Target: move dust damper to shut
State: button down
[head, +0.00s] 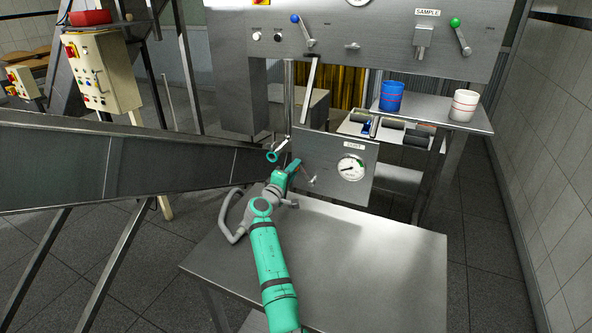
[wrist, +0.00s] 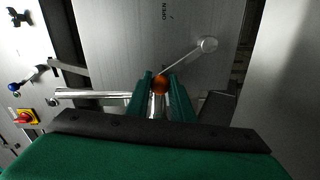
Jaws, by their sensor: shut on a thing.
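The dust damper is a lever on a grey metal panel (head: 330,190) with a small sign that seems to read DUST. In the wrist view the damper lever (wrist: 185,61) runs from a round pivot at upper right down left to an orange-brown knob (wrist: 160,86). The word OPEN stands on the panel above it. My gripper (head: 293,166) is at the left part of the panel. In the wrist view its green fingers (wrist: 160,78) are closed on the knob from both sides. The fingers hide part of the knob.
A round gauge (head: 351,168) sits right of the lever. A bare steel table (head: 370,265) stands below my arm. A sloped metal chute (head: 110,160) is close on the left. Blue (head: 391,97) and white (head: 464,105) cups stand on a shelf at right. Other levers are on the upper panel (head: 385,45).

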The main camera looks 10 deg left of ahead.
jog(key=c, duration=1.5)
grip_release()
jog(key=shift+a+r, duration=0.2)
jog(key=shift+r, duration=0.05)
jog(key=shift+c, duration=0.2)
jog(key=shift+f, duration=0.2)
jog(key=shift+w+f, duration=0.1)
jog(key=v, duration=1.1)
